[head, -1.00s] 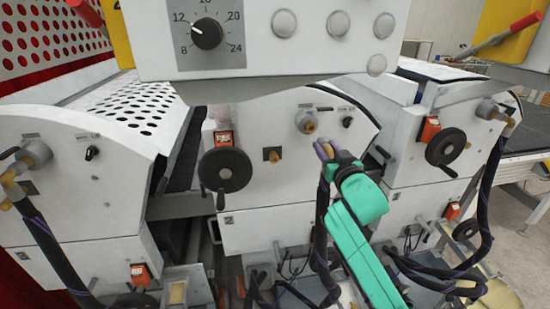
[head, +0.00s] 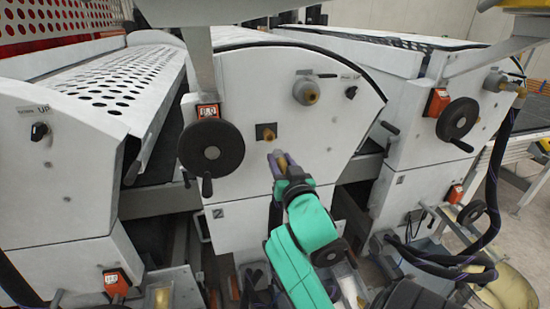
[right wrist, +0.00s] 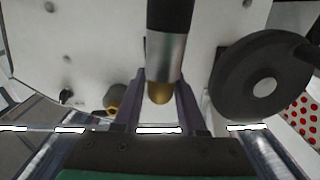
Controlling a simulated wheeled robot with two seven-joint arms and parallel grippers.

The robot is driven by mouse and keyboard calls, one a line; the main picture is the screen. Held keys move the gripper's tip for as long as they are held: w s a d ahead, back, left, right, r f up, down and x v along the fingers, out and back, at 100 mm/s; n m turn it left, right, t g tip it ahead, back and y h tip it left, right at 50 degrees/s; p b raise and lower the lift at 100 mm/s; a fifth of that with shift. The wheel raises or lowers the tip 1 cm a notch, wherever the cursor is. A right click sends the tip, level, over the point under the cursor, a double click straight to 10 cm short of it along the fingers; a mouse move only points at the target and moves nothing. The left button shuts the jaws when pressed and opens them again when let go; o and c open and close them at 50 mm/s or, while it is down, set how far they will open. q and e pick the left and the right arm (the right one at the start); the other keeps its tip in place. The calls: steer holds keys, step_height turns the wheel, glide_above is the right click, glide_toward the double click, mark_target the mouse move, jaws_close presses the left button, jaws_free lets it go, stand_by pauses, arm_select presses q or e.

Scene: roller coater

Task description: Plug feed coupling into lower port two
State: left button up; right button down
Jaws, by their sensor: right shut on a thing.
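My right gripper (head: 281,160) is shut on the feed coupling. In the right wrist view the coupling (right wrist: 166,55) has a black hose end, a silver collar and a brass tip, between the two fingers (right wrist: 160,104). In the head view its dark hose (head: 275,214) hangs below the gripper. The lower port (head: 266,132) of the middle unit is a brass fitting on a dark square plate, just above and left of the gripper tips. I cannot tell the gap in depth; the coupling appears apart from the port. My left gripper is not in view.
A black handwheel (head: 211,150) with a handle is left of the lower port. An upper port (head: 306,92) with a grey collar is above right. The right unit (head: 440,150) has its own handwheel (head: 458,118) and a connected hose (head: 492,190).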

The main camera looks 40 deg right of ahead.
mark_target(277, 150)
steer(key=shift+s+r, duration=0.45)
steer(key=shift+s, duration=0.25)
steer(key=x, duration=0.1)
steer(key=p+x, duration=0.1)
steer(key=x, duration=0.2)
steer(key=shift+w+a+f, duration=0.15)
steer(key=shift+w+f, duration=0.1)
steer(key=shift+w, duration=0.15)
steer(key=shift+w+d+p, duration=0.4)
steer(key=shift+w+d, duration=0.05)
steer(key=shift+w, duration=0.1)
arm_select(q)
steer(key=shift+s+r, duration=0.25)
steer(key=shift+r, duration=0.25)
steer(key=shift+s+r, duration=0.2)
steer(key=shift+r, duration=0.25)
arm_select(e)
steer(key=shift+w+d, duration=0.25)
steer(key=shift+w, duration=0.3)
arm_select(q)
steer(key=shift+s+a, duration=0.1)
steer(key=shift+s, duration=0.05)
arm_select(e)
steer(key=shift+s, duration=0.1)
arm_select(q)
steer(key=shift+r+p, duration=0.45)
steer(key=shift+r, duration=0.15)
arm_select(e)
steer(key=shift+x, duration=1.3)
